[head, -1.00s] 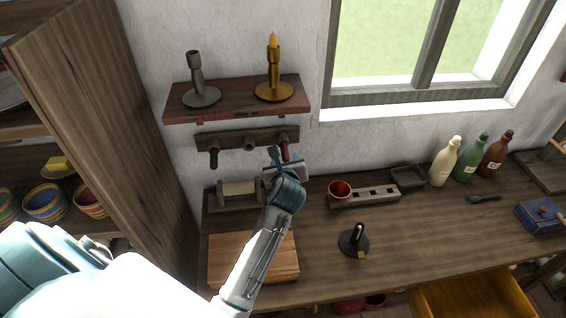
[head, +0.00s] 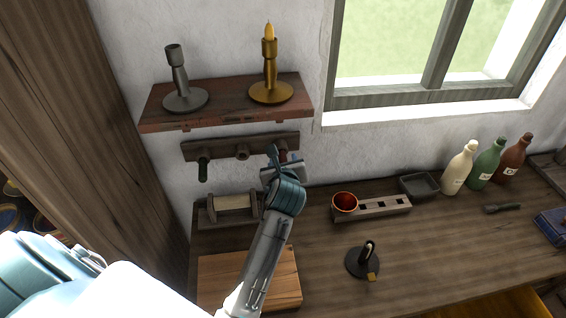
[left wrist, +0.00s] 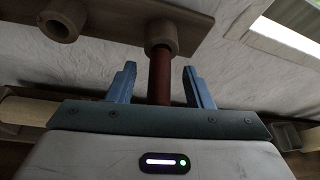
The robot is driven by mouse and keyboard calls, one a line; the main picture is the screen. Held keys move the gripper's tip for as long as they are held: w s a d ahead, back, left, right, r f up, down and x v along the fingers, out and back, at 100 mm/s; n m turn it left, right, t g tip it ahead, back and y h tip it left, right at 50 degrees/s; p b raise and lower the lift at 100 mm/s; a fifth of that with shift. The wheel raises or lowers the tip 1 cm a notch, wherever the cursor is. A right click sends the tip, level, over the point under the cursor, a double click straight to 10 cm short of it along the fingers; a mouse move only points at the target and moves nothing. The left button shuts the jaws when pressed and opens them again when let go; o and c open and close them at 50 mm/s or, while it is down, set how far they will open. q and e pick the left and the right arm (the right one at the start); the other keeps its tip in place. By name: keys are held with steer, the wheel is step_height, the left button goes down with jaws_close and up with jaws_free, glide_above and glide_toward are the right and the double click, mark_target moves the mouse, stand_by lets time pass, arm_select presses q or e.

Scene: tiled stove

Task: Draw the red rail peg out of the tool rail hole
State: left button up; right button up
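The tool rail (head: 222,148) is a dark wooden bar on the wall below the shelf. The red rail peg (head: 283,155) sits at its right end, largely hidden by my left gripper in the head view. In the left wrist view the red peg (left wrist: 160,78) stands in a round rail collar (left wrist: 161,37). My left gripper (left wrist: 161,85) is open, with one blue finger on each side of the peg and visible gaps between. It also shows in the head view (head: 284,161) just below the rail's right end. My right gripper is not in view.
A dark green peg (head: 203,170) hangs at the rail's left end; the middle collar (head: 242,152) looks empty. A shelf (head: 220,111) with two candlesticks is above.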

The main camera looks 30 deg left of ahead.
arm_select(q)
jaws_close()
steer(key=c, duration=0.8)
jaws_free()
jaws_close()
steer(key=shift+s+d+f, duration=0.1)
steer(key=shift+s+d, duration=0.05)
steer(key=s+d+p, duration=0.1)
steer(key=s, duration=0.1)
steer(key=s+d+p, duration=0.1)
steer(key=d+p, duration=0.1)
steer(key=shift+s, duration=0.4)
